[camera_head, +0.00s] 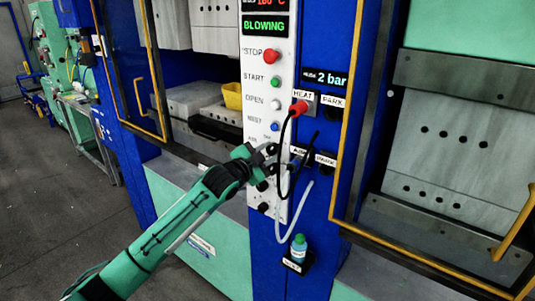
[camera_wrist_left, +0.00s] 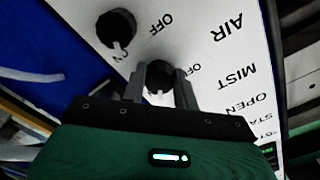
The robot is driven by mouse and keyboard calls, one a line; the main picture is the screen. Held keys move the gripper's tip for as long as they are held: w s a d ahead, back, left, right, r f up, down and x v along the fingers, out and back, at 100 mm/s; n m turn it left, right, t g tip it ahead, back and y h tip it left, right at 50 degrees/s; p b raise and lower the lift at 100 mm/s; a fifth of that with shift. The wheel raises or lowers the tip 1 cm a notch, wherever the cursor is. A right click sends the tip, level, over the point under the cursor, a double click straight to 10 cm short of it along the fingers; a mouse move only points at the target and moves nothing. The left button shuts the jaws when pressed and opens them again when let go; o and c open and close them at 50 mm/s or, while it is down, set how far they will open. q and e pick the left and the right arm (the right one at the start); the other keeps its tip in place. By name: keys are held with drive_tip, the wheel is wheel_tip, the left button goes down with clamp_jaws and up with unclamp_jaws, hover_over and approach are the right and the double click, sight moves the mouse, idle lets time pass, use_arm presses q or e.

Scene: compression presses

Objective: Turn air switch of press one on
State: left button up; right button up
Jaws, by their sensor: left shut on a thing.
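The press control panel (camera_head: 268,100) is a white vertical strip with STOP, START, OPEN, MIST and AIR labels. My left gripper (camera_head: 268,153) reaches the panel from the left, low on the strip beside the AIR label. In the left wrist view the gripper (camera_wrist_left: 160,88) is shut on a black round knob (camera_wrist_left: 158,70), its two fingers on either side. This knob lies level with the AIR label (camera_wrist_left: 228,36), so it appears to be the air switch. An OFF mark shows beside it; its pointer is hidden. My right gripper is not in view.
A second black knob (camera_wrist_left: 115,33) with OFF and ON marks sits close by. A red plug (camera_head: 298,108) with a hanging black cable (camera_head: 283,150) is right of the panel.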

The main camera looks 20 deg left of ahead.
use_arm(q)
drive_tip(key=o, duration=1)
drive_tip(key=shift+s, duration=0.1)
drive_tip(key=shift+s+a+f, duration=0.1)
drive_tip(key=shift+s, duration=0.1)
drive_tip(key=b+v, duration=0.4)
drive_tip(key=v, duration=0.9)
drive_tip(key=shift+s, duration=0.15)
